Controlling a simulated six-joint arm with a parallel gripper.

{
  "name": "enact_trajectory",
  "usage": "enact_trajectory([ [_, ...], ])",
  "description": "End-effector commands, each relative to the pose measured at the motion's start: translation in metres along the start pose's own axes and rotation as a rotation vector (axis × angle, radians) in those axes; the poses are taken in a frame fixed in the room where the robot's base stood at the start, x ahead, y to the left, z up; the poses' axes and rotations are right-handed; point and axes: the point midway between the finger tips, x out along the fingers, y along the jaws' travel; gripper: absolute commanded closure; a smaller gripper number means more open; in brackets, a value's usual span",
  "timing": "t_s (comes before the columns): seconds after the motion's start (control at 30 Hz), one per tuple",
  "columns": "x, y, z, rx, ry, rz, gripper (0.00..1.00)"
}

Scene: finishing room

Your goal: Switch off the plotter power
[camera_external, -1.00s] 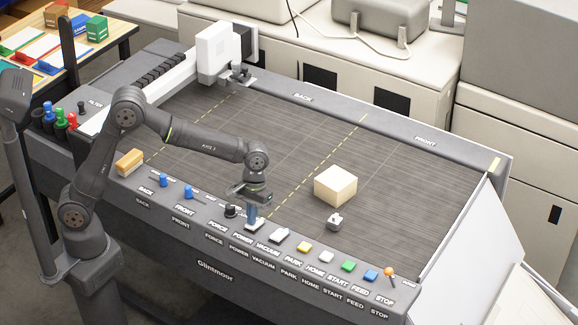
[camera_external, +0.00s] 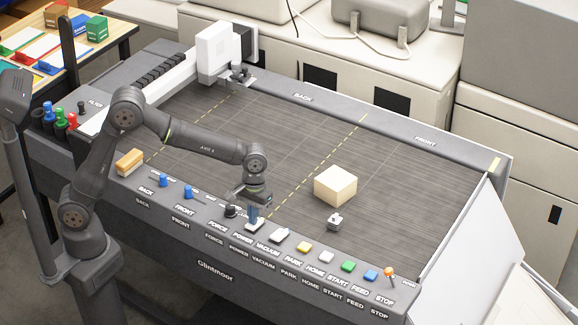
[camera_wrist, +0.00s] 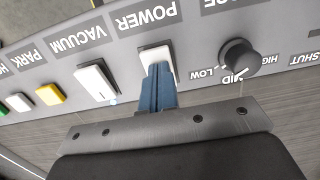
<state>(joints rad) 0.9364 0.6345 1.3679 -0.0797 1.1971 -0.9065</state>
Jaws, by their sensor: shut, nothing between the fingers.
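The plotter's POWER switch (camera_external: 255,226) is a white rocker on the front control panel, between the black FORCE knob and the VACUUM switch. It also shows in the wrist view (camera_wrist: 152,54), partly covered by my fingers. My gripper (camera_external: 253,220) has blue fingers, shut and empty, pointing down at this rocker. In the wrist view my gripper (camera_wrist: 159,68) has its fingertips over the rocker's near part. They look to be touching it or very close. I cannot tell which way the rocker is tipped.
Close by are the FORCE knob (camera_wrist: 238,57) and the VACUUM switch (camera_wrist: 94,82). Further along are yellow, white, green and blue buttons and an orange-topped STOP control (camera_external: 389,271). A pale block (camera_external: 335,186) and a small grey piece (camera_external: 334,221) are on the bed.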

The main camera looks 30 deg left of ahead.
Motion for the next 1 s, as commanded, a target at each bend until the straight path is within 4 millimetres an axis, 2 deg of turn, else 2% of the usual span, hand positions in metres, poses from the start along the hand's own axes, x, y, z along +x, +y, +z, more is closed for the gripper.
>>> enact_trajectory([
  [0.17, -0.001, -0.001, -0.007, -0.002, 0.000, -0.002, 1.00],
  [0.57, -0.007, 0.000, -0.008, -0.001, 0.000, 0.001, 1.00],
  [0.77, -0.040, 0.000, -0.010, -0.001, 0.002, 0.003, 1.00],
  [1.0, -0.096, 0.000, -0.014, -0.001, 0.002, 0.003, 1.00],
])
